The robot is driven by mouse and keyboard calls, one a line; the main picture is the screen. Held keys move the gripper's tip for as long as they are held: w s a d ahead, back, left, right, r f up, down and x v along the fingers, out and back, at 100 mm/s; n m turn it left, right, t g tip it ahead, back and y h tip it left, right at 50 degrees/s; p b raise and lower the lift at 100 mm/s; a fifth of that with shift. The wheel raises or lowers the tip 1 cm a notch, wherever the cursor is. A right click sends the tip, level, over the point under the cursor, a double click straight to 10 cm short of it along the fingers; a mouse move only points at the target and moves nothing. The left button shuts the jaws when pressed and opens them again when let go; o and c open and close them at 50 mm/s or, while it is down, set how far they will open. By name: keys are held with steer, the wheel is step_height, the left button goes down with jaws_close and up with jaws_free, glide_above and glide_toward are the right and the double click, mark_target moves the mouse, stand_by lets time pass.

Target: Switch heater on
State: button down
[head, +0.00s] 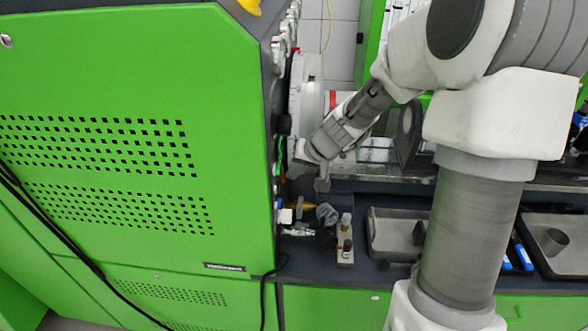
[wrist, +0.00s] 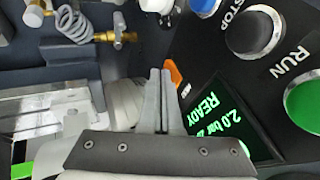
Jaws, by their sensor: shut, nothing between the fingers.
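My gripper (wrist: 160,75) is shut and empty in the wrist view, its two fingers pressed together. In the head view my gripper (head: 308,150) is beside the right-hand face of the green cabinet (head: 110,85). A small orange part (wrist: 174,74) on the dark panel shows just right of the fingertips in the wrist view. It is partly hidden, and I cannot tell whether it is the heater switch or whether the fingers touch it. No heater label is readable.
The wrist view shows a lit display (wrist: 225,125) reading READY, a green RUN button (wrist: 305,103), a dark STOP button (wrist: 254,32) and a blue button (wrist: 205,5). A coiled hose (wrist: 75,22) is at upper left. A metal tray (head: 385,240) lies on the bench.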

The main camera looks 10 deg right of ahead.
steer(key=shift+f+b, duration=0.15)
steer(key=shift+b, duration=0.15)
steer(key=b, duration=0.2)
steer(key=shift+w+a+b, duration=0.1)
steer(key=shift+a+b, duration=0.1)
steer(key=shift+b, duration=0.1)
steer(key=shift+r+p, duration=0.4)
steer(key=shift+r, duration=0.45)
steer(key=shift+d, duration=0.1)
